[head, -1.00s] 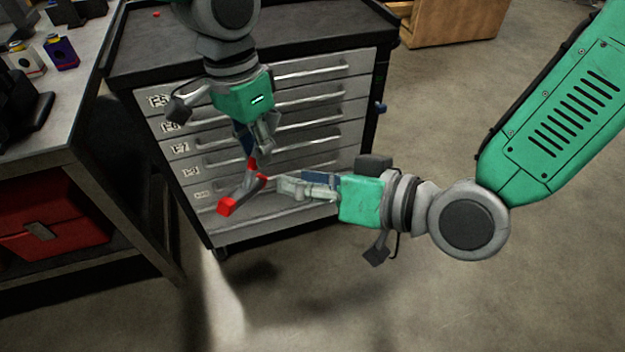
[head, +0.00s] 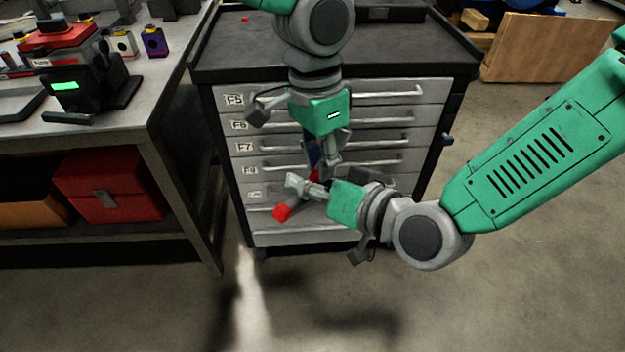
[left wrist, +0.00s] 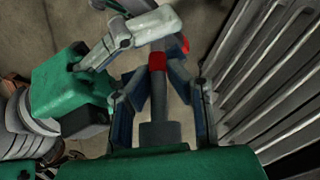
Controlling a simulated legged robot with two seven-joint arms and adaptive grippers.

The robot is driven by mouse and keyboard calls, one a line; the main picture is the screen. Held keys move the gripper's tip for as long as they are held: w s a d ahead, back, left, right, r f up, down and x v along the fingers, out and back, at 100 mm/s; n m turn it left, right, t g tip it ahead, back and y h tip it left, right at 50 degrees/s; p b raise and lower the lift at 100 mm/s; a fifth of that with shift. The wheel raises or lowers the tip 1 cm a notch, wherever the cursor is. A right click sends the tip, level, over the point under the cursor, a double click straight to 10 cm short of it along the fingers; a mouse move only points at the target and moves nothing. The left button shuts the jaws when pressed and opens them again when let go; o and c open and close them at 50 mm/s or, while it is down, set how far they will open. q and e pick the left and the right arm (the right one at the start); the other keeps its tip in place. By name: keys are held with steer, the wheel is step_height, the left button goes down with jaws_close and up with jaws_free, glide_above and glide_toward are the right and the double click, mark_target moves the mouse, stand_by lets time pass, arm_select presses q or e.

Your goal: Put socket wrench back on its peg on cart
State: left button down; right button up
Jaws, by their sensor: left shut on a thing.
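The socket wrench (head: 283,212), red and grey, is held in front of the drawer cart (head: 240,180). In the left wrist view its grey shaft with a red band (left wrist: 158,68) lies between the fingers of my left gripper (left wrist: 160,90). My left gripper (head: 322,165) points down and is shut on the wrench. My right gripper (head: 300,186) comes in from the right and overlaps the wrench in the head view. In the left wrist view its fingers (left wrist: 145,28) cross the upper shaft; whether they grip it is unclear. A small dark blue piece (head: 447,139) sticks out from the cart's right side.
A workbench (head: 160,110) stands left of the cart, with a red box (head: 110,185) on its lower shelf. A wooden box (head: 530,50) is behind on the right. The floor in front of the cart is clear.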

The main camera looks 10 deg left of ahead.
jaws_close()
arm_select(q)
steer(key=c, duration=1.5)
jaws_free()
steer(key=shift+o, duration=0.2)
steer(key=shift+r, duration=0.1)
